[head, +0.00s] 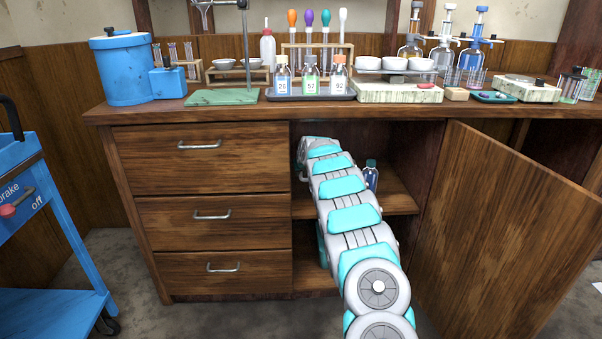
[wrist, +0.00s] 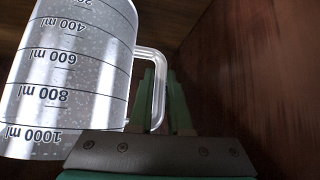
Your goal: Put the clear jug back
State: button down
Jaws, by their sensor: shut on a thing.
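The clear jug (wrist: 60,85) fills the left of the wrist view. It carries dark volume marks that read upside down, up to 1000 ml. Its clear handle (wrist: 158,88) sits at the fingers of my gripper (wrist: 165,95), which is shut on it. In the head view my arm reaches into the open cupboard, and both my gripper and the jug are hidden there behind the arm and the cabinet front.
The open cupboard door (head: 508,230) stands to the right of my arm. A blue-capped bottle (head: 371,176) stands on the cupboard shelf (head: 400,200), right beside my arm. Drawers (head: 205,160) are on the left. A blue cart (head: 45,225) stands at far left.

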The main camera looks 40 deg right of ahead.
jog(key=c, duration=1.3)
grip_release()
jog(key=shift+f, duration=0.1)
jog(key=o, duration=0.5)
jog(key=shift+c, duration=0.2)
jog(key=shift+r, duration=0.25)
jog(key=shift+s+a+r, duration=0.15)
jog(key=shift+s+r, duration=0.1)
jog(key=shift+s, duration=0.15)
jog(key=b+v, duration=0.2)
jog(key=v, duration=0.9)
